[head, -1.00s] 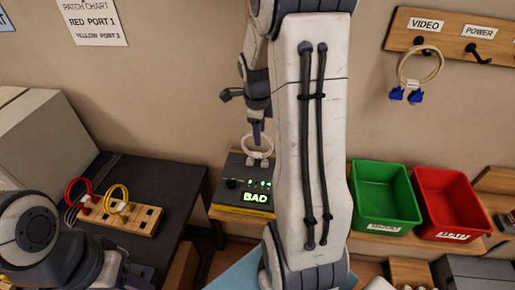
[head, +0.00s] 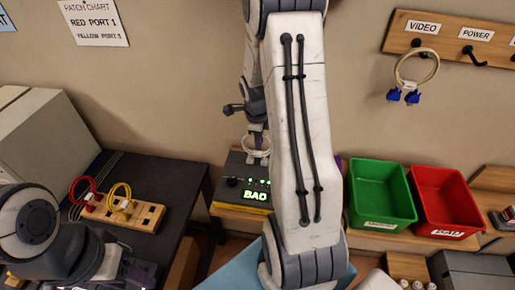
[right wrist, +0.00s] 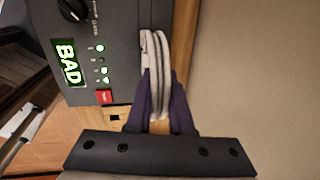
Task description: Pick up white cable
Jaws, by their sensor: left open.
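The white cable (head: 257,150) is a small coiled loop by the back of the black tester box, whose green display reads BAD (head: 257,196). My right gripper (head: 257,136) points down at the loop from above. In the right wrist view, its two dark purple fingers (right wrist: 160,95) close in on both sides of the white cable's strands (right wrist: 155,55), beside the tester's edge. The cable's plug ends are hidden. My left gripper (head: 142,272) is low at the left, partly cut off by the frame, away from the cable.
Red and yellow cables (head: 120,200) sit on a wooden block on the dark table at left. Green (head: 380,195) and red (head: 445,205) bins stand right of my right arm. A blue-ended cable (head: 412,75) hangs from the hook board.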

